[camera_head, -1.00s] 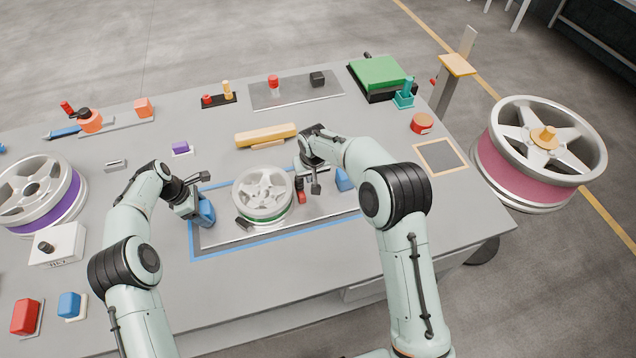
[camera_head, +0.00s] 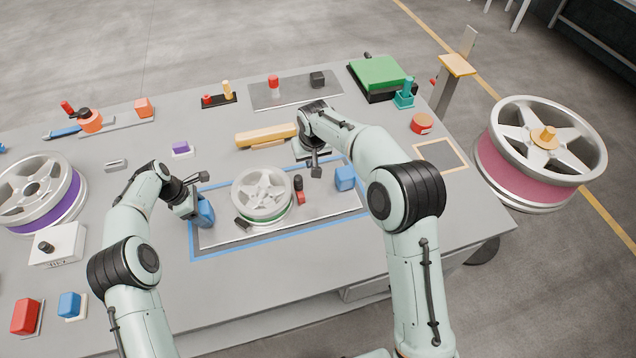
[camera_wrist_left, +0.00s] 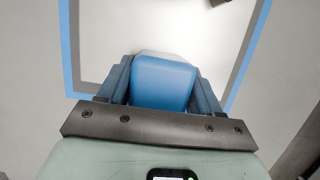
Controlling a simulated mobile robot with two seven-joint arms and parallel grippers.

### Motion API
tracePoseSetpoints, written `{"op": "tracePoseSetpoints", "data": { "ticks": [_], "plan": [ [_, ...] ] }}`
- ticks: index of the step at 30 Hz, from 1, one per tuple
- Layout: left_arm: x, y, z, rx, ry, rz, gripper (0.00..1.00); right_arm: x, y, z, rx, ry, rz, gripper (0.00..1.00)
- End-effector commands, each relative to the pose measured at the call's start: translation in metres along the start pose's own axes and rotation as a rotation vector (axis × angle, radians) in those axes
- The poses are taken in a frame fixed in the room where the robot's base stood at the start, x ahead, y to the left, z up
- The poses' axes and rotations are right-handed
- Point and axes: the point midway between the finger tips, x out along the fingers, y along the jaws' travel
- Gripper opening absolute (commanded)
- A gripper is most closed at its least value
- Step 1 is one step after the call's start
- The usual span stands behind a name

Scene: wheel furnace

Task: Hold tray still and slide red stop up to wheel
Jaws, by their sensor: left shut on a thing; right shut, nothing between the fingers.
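The metal tray (camera_head: 325,209) lies inside a blue outline on the table. The silver wheel (camera_head: 262,190) with a green band lies flat on it. The red stop (camera_head: 300,197), with a dark knob above it, stands close at the wheel's right side; I cannot tell if they touch. My left gripper (camera_head: 203,207) is shut on the tray's left blue handle (camera_head: 207,213); the handle also shows between the fingers in the left wrist view (camera_wrist_left: 162,82). My right gripper (camera_head: 316,173) is shut and empty, behind and right of the stop, apart from it.
The tray's right blue handle (camera_head: 345,178) is free. A small dark block (camera_head: 242,224) sits at the wheel's front left. A yellow bar (camera_head: 266,136) lies behind the tray. A purple-banded wheel (camera_head: 38,190) lies at the left. The table in front of the tray is clear.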

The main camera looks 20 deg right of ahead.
Motion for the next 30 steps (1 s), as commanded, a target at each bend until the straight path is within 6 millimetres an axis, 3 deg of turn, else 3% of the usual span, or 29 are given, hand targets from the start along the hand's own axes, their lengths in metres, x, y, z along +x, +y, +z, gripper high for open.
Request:
{"op": "tracePoseSetpoints", "data": {
  "ticks": [8,9,12,22,30],
  "plan": [
    [-0.002,0.001,-0.003,-0.003,0.007,0.005,0.00,0.000,0.000,0.000,0.000,0.000,0.000,0.00],
    [-0.002,0.001,-0.003,-0.003,0.007,0.005,0.67,0.000,0.000,0.000,0.000,0.000,0.000,0.00],
    [-0.002,0.001,-0.003,-0.002,0.006,0.005,0.94,0.000,0.000,0.000,0.000,0.000,0.000,0.00],
    [-0.003,0.001,-0.001,0.000,0.003,0.003,0.94,0.000,0.000,0.000,0.000,0.000,0.000,0.00],
    [-0.024,0.001,-0.001,0.000,0.003,0.004,0.94,0.000,0.000,0.000,0.000,0.000,0.000,0.00]
  ]
}}
